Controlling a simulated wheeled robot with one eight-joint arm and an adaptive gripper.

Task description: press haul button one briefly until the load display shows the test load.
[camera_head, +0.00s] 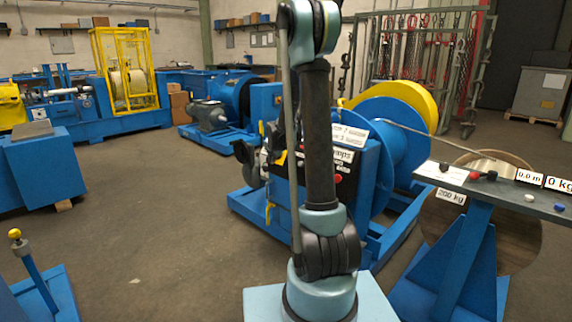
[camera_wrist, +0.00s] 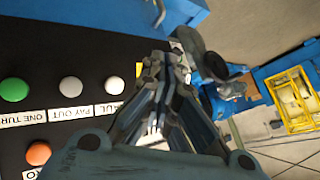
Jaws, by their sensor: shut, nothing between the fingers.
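My gripper (camera_wrist: 168,65) is shut and empty in the wrist view, in front of the black control panel (camera_wrist: 60,45). A pale grey button (camera_wrist: 114,85) sits just left of the fingers, above a partly covered label that seems to read HAUL (camera_wrist: 106,110). I cannot tell which button is haul button one. Another pale button (camera_wrist: 71,87) is above the PAY OUT label, and a green button (camera_wrist: 14,90) is above ONE TURN. The fingertips' contact with anything is unclear. In the head view the load display (camera_head: 559,184) reads 0 kg; my arm hides the gripper.
An orange button (camera_wrist: 38,153) is low on the panel. A 0.0 m display (camera_head: 529,176) stands beside the load display on a grey bench (camera_head: 480,180). A blue winch drum (camera_head: 395,135) stands behind my arm. The floor at left (camera_head: 150,230) is clear.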

